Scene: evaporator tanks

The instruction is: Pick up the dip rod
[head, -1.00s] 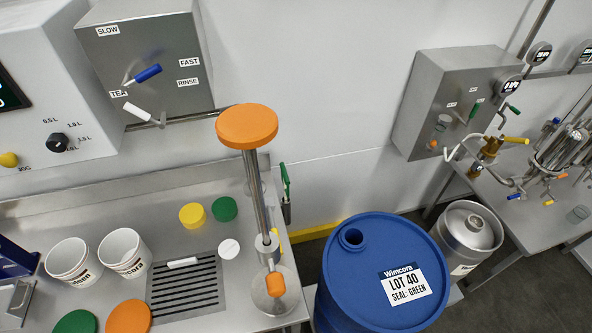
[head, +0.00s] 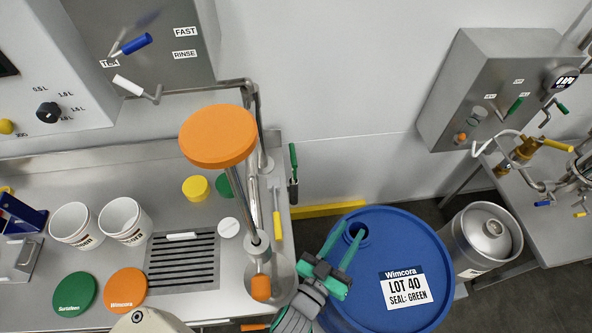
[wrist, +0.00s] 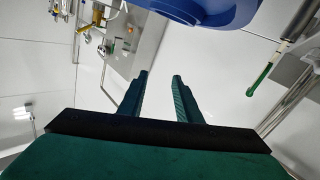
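A green-handled rod (head: 293,158), which looks like the dip rod, stands upright in a narrow holder at the right end of the steel bench. Its lower part is hidden in the holder. A green-handled rod also shows at the right of the wrist view (wrist: 259,78). My gripper (head: 350,232) is over the near left part of the blue drum, to the right of and nearer than the rod, and apart from it. In the wrist view its two teal fingers (wrist: 160,76) are spread with nothing between them.
The blue drum (head: 375,295) with an open bung hole stands right of the bench (head: 105,270). A tall post with an orange disc top (head: 218,137) rises near the bench's right end. A yellow-handled tool (head: 277,226) is beside it. A steel keg (head: 485,235) stands farther right.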

